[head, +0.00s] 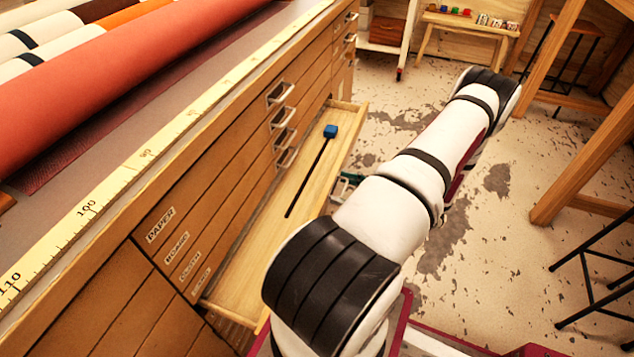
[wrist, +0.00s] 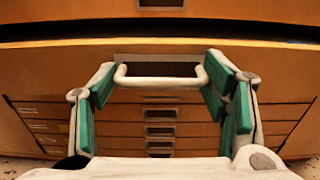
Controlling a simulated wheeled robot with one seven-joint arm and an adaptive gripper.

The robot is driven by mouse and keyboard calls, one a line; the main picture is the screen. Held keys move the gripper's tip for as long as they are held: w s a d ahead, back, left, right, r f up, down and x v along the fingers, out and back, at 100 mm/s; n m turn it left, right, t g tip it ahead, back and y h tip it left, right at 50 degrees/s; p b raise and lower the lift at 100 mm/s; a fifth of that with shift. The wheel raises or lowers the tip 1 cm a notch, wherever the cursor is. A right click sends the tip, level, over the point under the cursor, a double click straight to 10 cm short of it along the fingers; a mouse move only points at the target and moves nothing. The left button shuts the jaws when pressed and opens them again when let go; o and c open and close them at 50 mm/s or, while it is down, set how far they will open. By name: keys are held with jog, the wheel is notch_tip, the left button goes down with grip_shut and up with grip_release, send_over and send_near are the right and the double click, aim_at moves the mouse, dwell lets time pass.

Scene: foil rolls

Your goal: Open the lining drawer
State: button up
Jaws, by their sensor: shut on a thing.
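A drawer (head: 262,243) of the wooden flat-file cabinet stands pulled out, its pale interior showing in the head view. Its front, with a white bar handle (wrist: 160,82), faces me in the wrist view. My gripper (wrist: 160,73) has its green-padded fingers at both ends of that handle and is shut on it. The label strip (head: 160,226) on the cabinet reads PAPER and BOARD; the lower labels are too small to read surely.
A dark stick with a blue block end (head: 330,131) lies in the open drawer. Shut drawers with metal handles (head: 280,92) are above it. Rolls (head: 130,75) lie on the cabinet top. Wooden trestle legs (head: 580,150) and a stool (head: 595,285) stand right; worn floor lies between.

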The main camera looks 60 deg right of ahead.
jog(key=s+d, duration=0.1)
jog(key=s, duration=0.6)
jog(key=shift+d+b, duration=0.15)
jog(key=shift+b, duration=0.3)
jog(key=shift+s, duration=0.1)
jog(key=o, duration=1.5)
jog(key=s, duration=1.2)
jog(key=shift+d, duration=0.15)
